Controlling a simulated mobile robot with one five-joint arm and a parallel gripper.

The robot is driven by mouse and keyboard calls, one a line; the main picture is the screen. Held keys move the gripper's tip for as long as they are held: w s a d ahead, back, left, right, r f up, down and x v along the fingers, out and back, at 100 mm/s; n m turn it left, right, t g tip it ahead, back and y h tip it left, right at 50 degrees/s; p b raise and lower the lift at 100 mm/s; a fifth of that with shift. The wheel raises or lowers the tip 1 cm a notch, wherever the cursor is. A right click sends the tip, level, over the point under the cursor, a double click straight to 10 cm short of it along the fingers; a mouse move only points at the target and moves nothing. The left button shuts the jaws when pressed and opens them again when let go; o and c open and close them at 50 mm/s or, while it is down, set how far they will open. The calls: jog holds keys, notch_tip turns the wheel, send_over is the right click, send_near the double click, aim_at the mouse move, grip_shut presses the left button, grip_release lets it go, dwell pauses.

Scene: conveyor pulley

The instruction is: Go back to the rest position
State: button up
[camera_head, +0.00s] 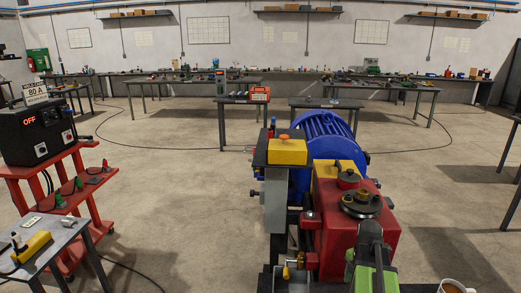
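A machine stands at the right of centre, with a ribbed blue motor housing (325,137) behind a red housing (352,222). A yellow block (287,150) sits on the grey upright at its left. A round dark fitting (361,203) sits on top of the red housing. No pulley can be picked out for certain.
A red cart (75,183) carries a black unit (38,130) at the left. A grey table (42,243) with a yellow tool is at lower left. A mug (454,287) is at lower right. Workbenches line the back. Cables cross the floor; left-centre floor is otherwise clear.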

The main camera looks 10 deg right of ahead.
jog(key=w+a+r+m+p, duration=0.2)
jog(key=a+m, duration=0.7)
jog(key=a, duration=0.6)
jog(key=w+a+r+m+p, duration=0.1)
jog(key=w+a+r+m, duration=0.1)
jog(key=a+m, duration=0.8)
jog(key=a, duration=0.5)
jog(key=shift+a+r+p, duration=0.3)
jog(key=shift+a+p, duration=0.05)
jog(key=shift+a, duration=0.05)
